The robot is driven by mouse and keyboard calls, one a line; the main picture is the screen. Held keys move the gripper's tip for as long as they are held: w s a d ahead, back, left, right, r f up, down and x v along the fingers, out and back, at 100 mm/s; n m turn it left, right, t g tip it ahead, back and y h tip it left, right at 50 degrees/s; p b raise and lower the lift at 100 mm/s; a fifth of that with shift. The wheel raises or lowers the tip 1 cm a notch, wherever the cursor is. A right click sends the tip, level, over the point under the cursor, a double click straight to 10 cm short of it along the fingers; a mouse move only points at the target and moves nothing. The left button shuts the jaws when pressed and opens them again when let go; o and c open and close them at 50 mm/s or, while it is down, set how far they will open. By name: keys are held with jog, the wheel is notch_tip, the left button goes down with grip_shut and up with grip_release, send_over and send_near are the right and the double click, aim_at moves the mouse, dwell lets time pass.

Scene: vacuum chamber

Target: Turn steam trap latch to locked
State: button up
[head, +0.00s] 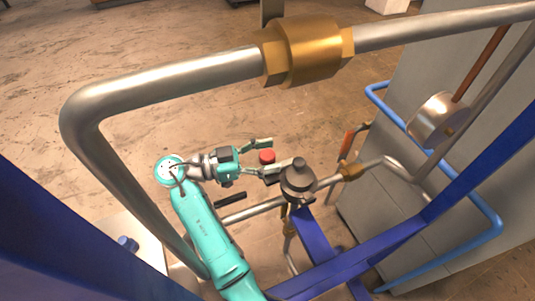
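The likely steam trap (298,181) is a dark grey, round-capped body on the low pipe, right of my gripper. No latch can be told apart on it at this size. My gripper (269,157) points right, with its two fingers spread apart. The upper finger lies clear. The lower finger ends close to the trap's left side; I cannot tell whether it touches. A red round knob or cap (267,157) shows between the fingers in this view. Whether it belongs to the trap, and at what depth it sits, cannot be told.
A thick steel pipe (180,82) with a brass fitting (309,52) crosses above my arm. Blue frame beams (390,236) run at lower right. A grey cabinet (400,190) with blue tubing (485,238) stands right. A black bar (230,199) lies below the gripper. Open floor (160,45) lies behind.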

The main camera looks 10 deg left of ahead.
jog(key=shift+r, duration=0.1)
notch_tip(320, 180, up, 10)
jog(key=shift+f, duration=0.1)
dwell(0.5)
jog(key=shift+d, duration=0.1)
dwell(0.3)
